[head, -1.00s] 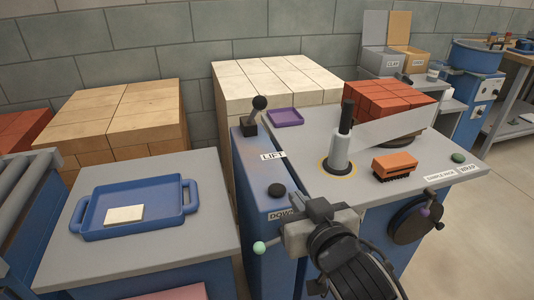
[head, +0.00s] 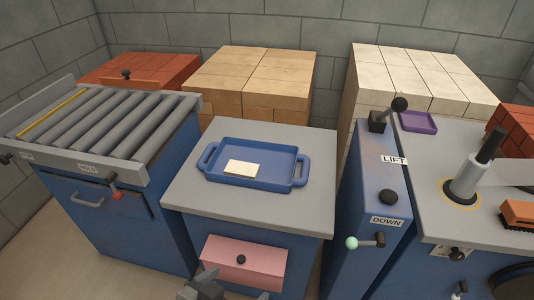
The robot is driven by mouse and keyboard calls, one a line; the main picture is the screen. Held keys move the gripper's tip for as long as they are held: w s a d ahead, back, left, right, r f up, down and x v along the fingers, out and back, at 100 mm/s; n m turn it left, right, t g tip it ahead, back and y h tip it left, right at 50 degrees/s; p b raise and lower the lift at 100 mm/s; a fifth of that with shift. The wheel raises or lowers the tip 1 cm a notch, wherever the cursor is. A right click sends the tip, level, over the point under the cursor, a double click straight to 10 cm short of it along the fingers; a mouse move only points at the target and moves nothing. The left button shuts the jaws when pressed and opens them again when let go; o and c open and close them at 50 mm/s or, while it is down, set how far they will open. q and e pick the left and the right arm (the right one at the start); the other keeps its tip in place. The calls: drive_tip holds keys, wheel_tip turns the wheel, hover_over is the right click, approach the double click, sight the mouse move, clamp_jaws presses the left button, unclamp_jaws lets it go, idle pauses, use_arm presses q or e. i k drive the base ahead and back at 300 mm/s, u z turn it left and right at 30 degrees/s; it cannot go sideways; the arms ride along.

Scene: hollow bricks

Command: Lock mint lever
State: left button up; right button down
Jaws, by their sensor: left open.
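The mint lever (head: 352,243) has a pale mint ball on a short dark handle. It is on the front of the narrow blue lift cabinet (head: 358,200), below the DOWN label, with the ball pointing left and the handle about level. My left gripper (head: 232,294) is at the bottom edge, open and mostly cut off, in front of the pink drawer (head: 222,255) and left of the mint lever. It is clearly apart from the lever. My right gripper is out of view.
A blue tray (head: 213,180) with a pale block (head: 240,168) rests on the grey-topped cabinet (head: 188,193). A roller table (head: 150,172) stands left. A black-knobbed lever (head: 399,104) rises beside the LIFT label. Floor shows between the roller table and the cabinet.

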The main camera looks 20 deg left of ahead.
sight(352, 243)
drive_tip(key=z, duration=2.35)
drive_tip(key=k, duration=0.85)
drive_tip(key=u, duration=1.75)
drive_tip(key=i, duration=0.5)
